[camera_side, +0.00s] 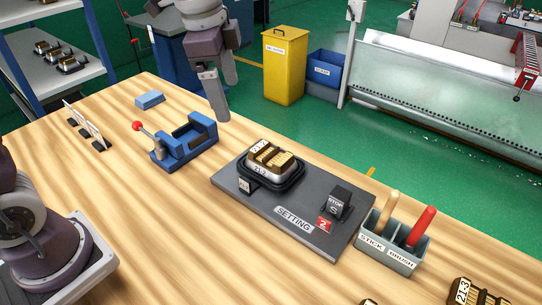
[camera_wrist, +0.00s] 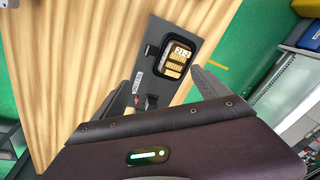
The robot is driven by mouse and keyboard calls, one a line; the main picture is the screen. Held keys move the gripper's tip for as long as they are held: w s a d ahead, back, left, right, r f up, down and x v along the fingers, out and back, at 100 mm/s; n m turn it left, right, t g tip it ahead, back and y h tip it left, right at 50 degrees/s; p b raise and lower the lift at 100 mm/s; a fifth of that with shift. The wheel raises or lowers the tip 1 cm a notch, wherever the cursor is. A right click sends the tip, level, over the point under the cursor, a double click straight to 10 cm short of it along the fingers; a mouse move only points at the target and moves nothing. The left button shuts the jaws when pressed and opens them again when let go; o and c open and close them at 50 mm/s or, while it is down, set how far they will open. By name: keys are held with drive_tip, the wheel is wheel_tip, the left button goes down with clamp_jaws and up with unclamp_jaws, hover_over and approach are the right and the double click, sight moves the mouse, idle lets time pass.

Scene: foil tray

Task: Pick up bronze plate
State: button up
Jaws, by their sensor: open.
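A bronze-coloured ridged plate (camera_side: 270,155) lies in a dark-rimmed block labelled 21-2, on the grey SETTING board (camera_side: 235,190). In the wrist view the bronze plate (camera_wrist: 174,66) shows as several gold bars under the 21-2 label. My gripper (camera_side: 226,102) is open and empty, pointing down above the far edge of the table, beyond and left of the board. In the wrist view my gripper's fingers (camera_wrist: 160,78) are spread, with the board between and beyond them. The fingers are apart from the plate.
A black STOP block (camera_side: 339,202) stands on the board. A blue vise (camera_side: 184,143) with a red-knobbed lever stands left. A grey holder (camera_side: 393,245) with stick and brush stands right. Another labelled block, 21-3 (camera_side: 476,293), sits at the lower right.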

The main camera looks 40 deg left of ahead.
drive_tip(key=w+d+f+m+g, duration=0.1)
drive_tip(key=w+f+m, duration=0.2)
drive_tip(key=w+f, duration=0.25)
drive_tip(key=m+g, duration=0.1)
drive_tip(key=m, duration=0.3)
approach(271, 152)
drive_tip(key=d, duration=0.1)
drive_tip(key=f, duration=0.5)
drive_tip(key=a+f, duration=0.1)
drive_tip(key=f, duration=0.2)
drive_tip(key=shift+f, duration=0.25)
clamp_jaws()
